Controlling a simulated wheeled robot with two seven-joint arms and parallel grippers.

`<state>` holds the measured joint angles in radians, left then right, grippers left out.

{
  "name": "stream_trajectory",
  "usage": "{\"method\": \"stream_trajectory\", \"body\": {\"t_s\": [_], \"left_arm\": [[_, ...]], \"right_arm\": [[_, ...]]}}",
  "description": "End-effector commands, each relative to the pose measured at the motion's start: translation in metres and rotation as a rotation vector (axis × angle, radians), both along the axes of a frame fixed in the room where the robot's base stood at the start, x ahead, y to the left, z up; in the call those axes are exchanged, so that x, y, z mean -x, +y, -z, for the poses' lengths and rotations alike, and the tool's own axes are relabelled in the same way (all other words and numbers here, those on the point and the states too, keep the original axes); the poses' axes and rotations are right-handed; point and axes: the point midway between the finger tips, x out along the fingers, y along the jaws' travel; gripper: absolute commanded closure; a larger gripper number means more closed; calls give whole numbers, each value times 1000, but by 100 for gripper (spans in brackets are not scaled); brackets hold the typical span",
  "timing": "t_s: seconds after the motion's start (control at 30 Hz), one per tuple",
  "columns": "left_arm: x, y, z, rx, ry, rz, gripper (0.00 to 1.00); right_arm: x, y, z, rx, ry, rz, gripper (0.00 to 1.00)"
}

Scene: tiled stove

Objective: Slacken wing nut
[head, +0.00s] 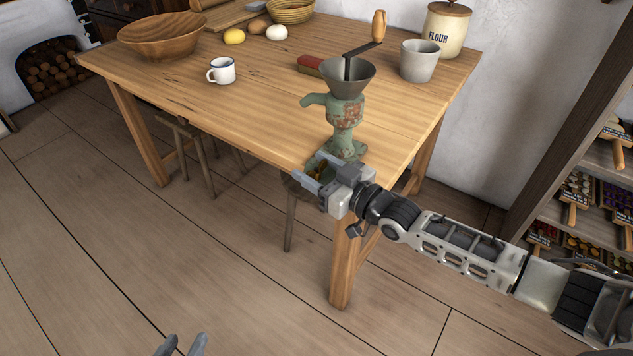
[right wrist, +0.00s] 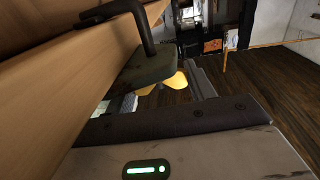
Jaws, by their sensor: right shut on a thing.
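A green, worn hand grinder (head: 345,118) with a grey funnel and a wooden-handled crank stands upright at the table's front corner. Its dark clamp (right wrist: 150,62) shows below the tabletop edge in the right wrist view. The brass-yellow wing nut (right wrist: 178,79) sits under the clamp's plate and is partly hidden by it. My right gripper (head: 314,173) is at the table edge below the grinder, its fingers on either side of the wing nut and shut on it. My left gripper (head: 181,345) shows only its fingertips at the bottom of the head view, apart and empty, over the floor.
On the wooden table (head: 270,108) are a white mug (head: 222,71), a wooden bowl (head: 160,36), a red block (head: 311,65), a grey cup (head: 419,61) and a flour jar (head: 446,30). A stool (head: 190,140) is beneath it. Shelves (head: 590,190) stand right.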

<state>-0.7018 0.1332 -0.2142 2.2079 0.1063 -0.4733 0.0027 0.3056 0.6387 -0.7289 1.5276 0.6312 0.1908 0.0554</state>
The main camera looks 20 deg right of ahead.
Motion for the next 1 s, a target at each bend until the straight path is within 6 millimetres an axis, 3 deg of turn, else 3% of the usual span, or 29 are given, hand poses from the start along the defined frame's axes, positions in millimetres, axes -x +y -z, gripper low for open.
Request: {"method": "stream_trajectory", "body": {"t_s": [0.37,0.4,0.47,0.8,1.0], "left_arm": [[0,0,0,3,-5,0,64],[0,0,0,3,-5,0,64],[0,0,0,3,-5,0,64],[0,0,0,2,-5,1,64],[0,0,-1,2,-1,0,64]], "right_arm": [[0,0,-1,0,1,-17,68],[0,0,-1,0,1,-16,37],[0,0,-1,0,1,-16,24],[3,-2,0,0,4,-15,24],[28,-18,1,3,8,-16,24]]}}
